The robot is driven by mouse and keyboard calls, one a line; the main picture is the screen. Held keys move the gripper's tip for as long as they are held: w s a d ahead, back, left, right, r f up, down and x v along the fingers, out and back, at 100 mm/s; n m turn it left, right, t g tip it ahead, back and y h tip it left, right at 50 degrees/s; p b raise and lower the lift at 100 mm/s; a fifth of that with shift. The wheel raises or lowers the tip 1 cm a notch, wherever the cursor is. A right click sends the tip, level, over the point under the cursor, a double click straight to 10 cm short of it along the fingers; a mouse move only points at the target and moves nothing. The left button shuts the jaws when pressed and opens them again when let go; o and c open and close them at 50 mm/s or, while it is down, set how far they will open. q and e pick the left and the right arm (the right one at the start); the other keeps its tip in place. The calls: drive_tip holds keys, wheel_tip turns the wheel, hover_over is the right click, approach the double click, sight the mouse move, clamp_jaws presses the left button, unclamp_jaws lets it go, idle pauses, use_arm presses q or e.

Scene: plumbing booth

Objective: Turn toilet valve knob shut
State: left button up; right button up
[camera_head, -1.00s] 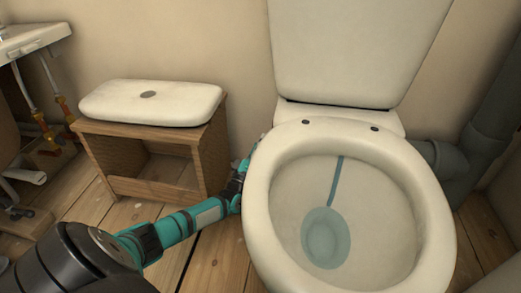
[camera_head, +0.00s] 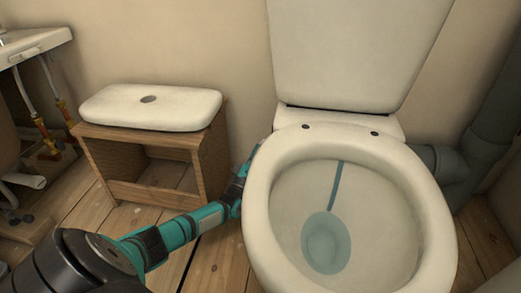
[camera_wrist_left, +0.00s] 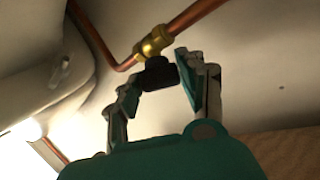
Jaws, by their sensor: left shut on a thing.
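The toilet valve is a brass fitting (camera_wrist_left: 154,42) on a copper pipe, with a dark knob (camera_wrist_left: 161,73) below it in the left wrist view. My left gripper (camera_wrist_left: 159,88) has one teal-padded finger on each side of this knob and is shut on it. In the head view my left gripper (camera_head: 246,168) reaches in beside the left side of the toilet bowl (camera_head: 262,215). The valve and knob are hidden behind the toilet there. My right gripper is not in view.
A sink (camera_head: 30,45) with pipes is at the far left. A grey drain pipe (camera_head: 485,140) runs behind the toilet on the right. Wooden floor is open in front of the stool.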

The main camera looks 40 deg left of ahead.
use_arm(q)
drive_tip(key=m+t, duration=0.1)
drive_tip(key=m+t+h, duration=0.1)
drive_tip(key=m, duration=0.1)
drive_tip(key=shift+a+f+m+h, duration=0.1)
drive_tip(key=shift+a+m+h, duration=0.1)
drive_tip(key=shift+m+h, duration=0.1)
drive_tip(key=shift+d+m+h, duration=0.1)
drive_tip(key=shift+m+h, duration=0.3)
drive_tip(key=shift+t, duration=0.3)
drive_tip(key=o, duration=1.2)
drive_tip(key=shift+c, duration=0.2)
